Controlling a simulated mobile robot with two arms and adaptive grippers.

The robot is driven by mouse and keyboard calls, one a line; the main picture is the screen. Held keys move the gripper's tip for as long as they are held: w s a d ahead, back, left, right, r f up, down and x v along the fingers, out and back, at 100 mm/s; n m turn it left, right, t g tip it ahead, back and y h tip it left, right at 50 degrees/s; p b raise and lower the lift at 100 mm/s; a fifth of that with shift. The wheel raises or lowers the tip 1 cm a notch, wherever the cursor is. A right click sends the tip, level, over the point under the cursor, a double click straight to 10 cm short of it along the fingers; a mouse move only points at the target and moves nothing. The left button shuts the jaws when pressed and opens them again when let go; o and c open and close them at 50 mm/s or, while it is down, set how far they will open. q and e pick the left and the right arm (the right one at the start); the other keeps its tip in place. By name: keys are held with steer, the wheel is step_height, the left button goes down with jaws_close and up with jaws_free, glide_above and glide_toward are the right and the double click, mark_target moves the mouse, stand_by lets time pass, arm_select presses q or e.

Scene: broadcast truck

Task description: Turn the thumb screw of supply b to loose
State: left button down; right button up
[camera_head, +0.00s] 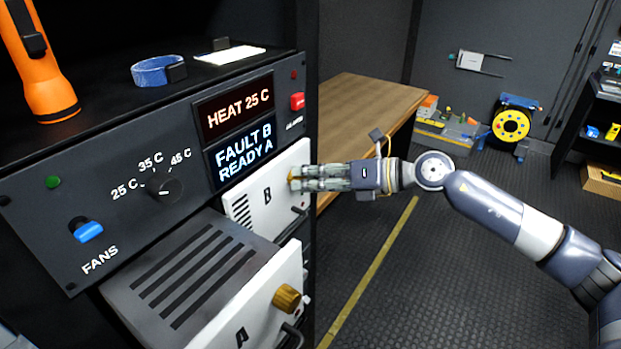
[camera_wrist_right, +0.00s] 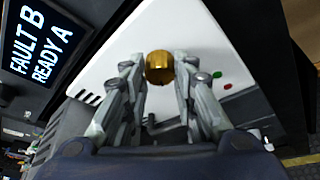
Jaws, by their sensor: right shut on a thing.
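Supply B (camera_head: 268,196) is a white-fronted module marked B, seated in the rack below the display. Its brass thumb screw (camera_wrist_right: 159,66) sits between the fingertips of my right gripper (camera_wrist_right: 160,70) in the wrist view, and only a sliver of it shows in the head view. My right gripper also shows in the head view (camera_head: 296,179), reaching in from the right, shut on the thumb screw. The display (camera_head: 242,154) reads FAULT B, READY A. My left gripper is not in view.
Supply A (camera_head: 250,310) sticks out of the rack at lower front, with its own brass thumb screw (camera_head: 287,298). A wooden bench (camera_head: 362,98) stands behind. An orange flashlight (camera_head: 44,75) and a blue strap roll (camera_head: 157,70) are on top of the rack.

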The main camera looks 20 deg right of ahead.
steer(key=o, duration=1.1)
steer(key=shift+c, duration=0.2)
steer(key=shift+d, duration=0.1)
steer(key=v, duration=1.1)
steer(key=shift+s+d, duration=0.25)
steer(key=shift+s, duration=0.1)
steer(key=shift+r, duration=0.1)
